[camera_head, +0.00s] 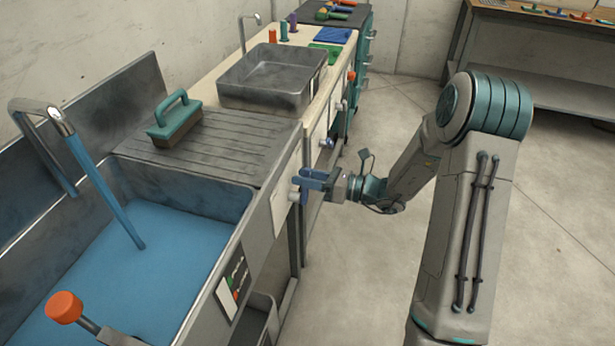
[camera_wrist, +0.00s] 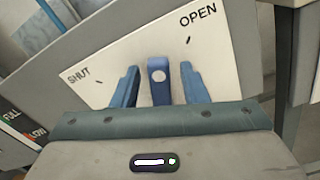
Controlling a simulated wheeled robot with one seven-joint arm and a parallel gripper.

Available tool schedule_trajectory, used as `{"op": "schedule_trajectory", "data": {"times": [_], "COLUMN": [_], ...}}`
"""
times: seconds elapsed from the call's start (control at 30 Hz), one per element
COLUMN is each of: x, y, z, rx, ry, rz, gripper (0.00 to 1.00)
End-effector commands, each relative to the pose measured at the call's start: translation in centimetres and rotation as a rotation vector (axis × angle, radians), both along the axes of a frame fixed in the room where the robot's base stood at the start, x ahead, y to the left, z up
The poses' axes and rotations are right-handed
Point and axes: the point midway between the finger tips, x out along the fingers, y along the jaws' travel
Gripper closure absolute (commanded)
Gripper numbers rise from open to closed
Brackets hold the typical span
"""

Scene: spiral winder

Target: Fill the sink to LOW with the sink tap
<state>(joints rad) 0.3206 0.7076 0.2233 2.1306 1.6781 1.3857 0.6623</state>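The sink (camera_head: 190,185) holds blue water (camera_head: 185,240). A blue stream runs from the sink tap's spout (camera_head: 45,110) into the water. In the wrist view, a plate (camera_wrist: 215,45) reads SHUT at left and OPEN at right, and a blue lever with a white round end (camera_wrist: 158,76) stands between the two words. My gripper (camera_head: 312,180) is at the sink's front panel; in the wrist view, its blue fingers (camera_wrist: 160,88) are open, one on each side of the lever, with narrow gaps showing. A level gauge (camera_head: 235,283) with coloured marks is on the front; its reading is unclear.
A brush with a teal handle (camera_head: 175,118) lies on the ribbed drainboard (camera_head: 225,145). An orange knob (camera_head: 63,307) stands at the sink's near end. A second metal basin (camera_head: 270,75) is farther back. The floor (camera_head: 550,220) to the right is clear.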

Motion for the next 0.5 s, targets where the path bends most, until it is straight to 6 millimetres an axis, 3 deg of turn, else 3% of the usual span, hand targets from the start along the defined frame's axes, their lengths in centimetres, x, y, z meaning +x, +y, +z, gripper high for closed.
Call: {"op": "schedule_trajectory", "data": {"times": [0.27,0.5], "x": [-0.2,-1.6], "y": [-0.9,-5.5], "z": [0.1,0.1], "rx": [0.0,-0.001], "ry": [-0.001,-0.001], "rz": [-0.002,-0.006], "gripper": [0.6,0.6]}}
